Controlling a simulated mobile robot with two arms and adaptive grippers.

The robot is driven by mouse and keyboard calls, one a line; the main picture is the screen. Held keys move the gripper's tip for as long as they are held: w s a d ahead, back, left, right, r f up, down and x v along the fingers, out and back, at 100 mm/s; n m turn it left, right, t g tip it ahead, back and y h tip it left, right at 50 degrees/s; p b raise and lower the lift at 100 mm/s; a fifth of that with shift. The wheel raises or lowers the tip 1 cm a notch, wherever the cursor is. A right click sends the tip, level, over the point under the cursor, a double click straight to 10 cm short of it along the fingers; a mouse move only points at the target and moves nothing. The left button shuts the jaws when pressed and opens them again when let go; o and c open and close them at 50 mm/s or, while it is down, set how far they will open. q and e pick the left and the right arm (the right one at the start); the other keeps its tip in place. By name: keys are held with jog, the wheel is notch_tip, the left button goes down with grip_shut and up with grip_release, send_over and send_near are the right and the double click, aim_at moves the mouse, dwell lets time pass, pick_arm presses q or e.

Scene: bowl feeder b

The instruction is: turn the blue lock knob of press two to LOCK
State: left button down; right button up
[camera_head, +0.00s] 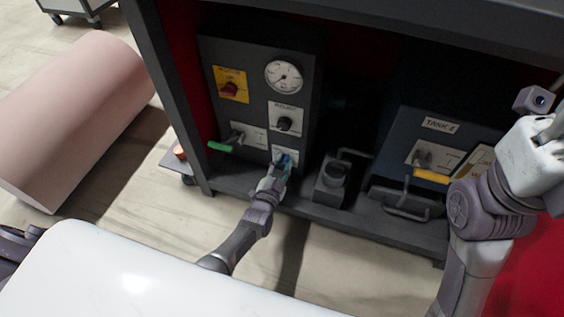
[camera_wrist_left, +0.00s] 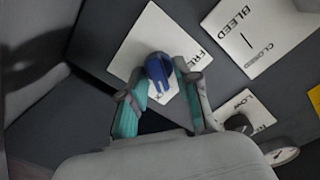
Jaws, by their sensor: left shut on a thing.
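The blue lock knob (camera_wrist_left: 159,68) sits on a white plate (camera_wrist_left: 140,45) whose lettering is partly covered; "FRE" and an "X" show. In the head view the knob (camera_head: 285,160) is small, low on the dark panel (camera_head: 255,60). My left gripper (camera_wrist_left: 165,85) has its two teal-padded fingers on either side of the knob, shut on it. The left gripper (camera_head: 277,172) also reaches the panel in the head view. My right arm comes in at the right of the head view; whether its jaws are open or shut does not show.
Above the knob are a black selector (camera_head: 284,123), a gauge (camera_head: 284,76) and a red switch (camera_head: 230,89) on yellow. A green-handled lever (camera_head: 221,147) is at left. A tank panel (camera_head: 440,124) with a yellow-handled lever (camera_head: 431,176) stands right. A pink cylinder (camera_head: 75,115) lies on the floor.

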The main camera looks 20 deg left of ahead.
aim_at(287, 135)
pick_arm(q)
jog(key=shift+m, duration=1)
jog(key=c, duration=1.2)
grip_release()
jog(key=shift+o, duration=0.2)
notch_tip(287, 135, up, 10)
jog(key=shift+f, duration=0.1)
jog(key=shift+d, duration=0.1)
